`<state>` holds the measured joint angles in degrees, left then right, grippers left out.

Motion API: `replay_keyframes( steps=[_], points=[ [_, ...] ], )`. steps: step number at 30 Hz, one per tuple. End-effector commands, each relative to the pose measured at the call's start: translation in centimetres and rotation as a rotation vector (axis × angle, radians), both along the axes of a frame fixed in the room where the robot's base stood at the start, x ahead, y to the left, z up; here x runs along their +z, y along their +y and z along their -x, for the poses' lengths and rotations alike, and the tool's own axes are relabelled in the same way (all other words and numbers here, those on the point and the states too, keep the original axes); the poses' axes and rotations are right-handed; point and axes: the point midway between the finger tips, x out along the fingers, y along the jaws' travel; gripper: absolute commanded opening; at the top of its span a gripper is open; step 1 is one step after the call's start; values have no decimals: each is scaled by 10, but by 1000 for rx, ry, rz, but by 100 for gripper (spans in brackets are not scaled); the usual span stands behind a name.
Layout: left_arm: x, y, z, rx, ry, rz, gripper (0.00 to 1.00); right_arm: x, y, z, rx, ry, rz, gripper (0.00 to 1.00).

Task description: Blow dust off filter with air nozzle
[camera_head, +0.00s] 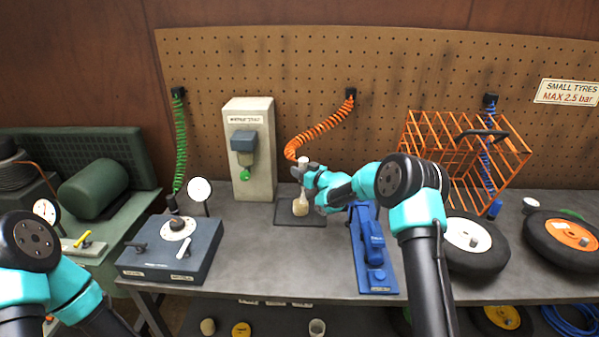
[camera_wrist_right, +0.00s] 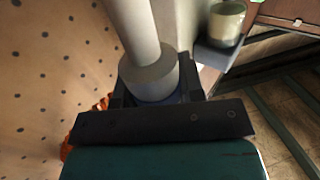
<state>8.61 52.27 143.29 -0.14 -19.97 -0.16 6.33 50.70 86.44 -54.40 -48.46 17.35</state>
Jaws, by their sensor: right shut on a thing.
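My right gripper (camera_head: 302,172) is shut on the air nozzle (camera_head: 303,160), a pale grey-white piece at the end of the orange coiled hose (camera_head: 320,130). In the right wrist view the nozzle (camera_wrist_right: 150,75) stands between the jaws, with a wide collar and a narrower tube. The beige filter (camera_head: 300,208) stands on a dark mat (camera_head: 287,220) on the bench, just below the gripper. Whether the nozzle touches the filter cannot be told. A cream cylinder (camera_wrist_right: 226,20) shows at the top right of the wrist view. My left gripper is outside the view.
A blue clamp-like tool (camera_head: 374,255) lies right of the mat. A grey control box (camera_head: 170,250) and an upright grey unit (camera_head: 250,150) stand to the left. An orange wire cage (camera_head: 440,145) and tyres (camera_head: 475,245) fill the right. The bench front between is clear.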

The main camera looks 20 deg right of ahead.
Motion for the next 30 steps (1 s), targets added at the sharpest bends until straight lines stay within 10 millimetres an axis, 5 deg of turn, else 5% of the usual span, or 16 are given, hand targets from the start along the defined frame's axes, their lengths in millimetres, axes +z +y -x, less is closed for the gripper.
replay_keyframes(
  steps=[30],
  points=[
    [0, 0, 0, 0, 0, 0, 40, 0, 2, -9, 0, 1, -1, 9]
  ],
)
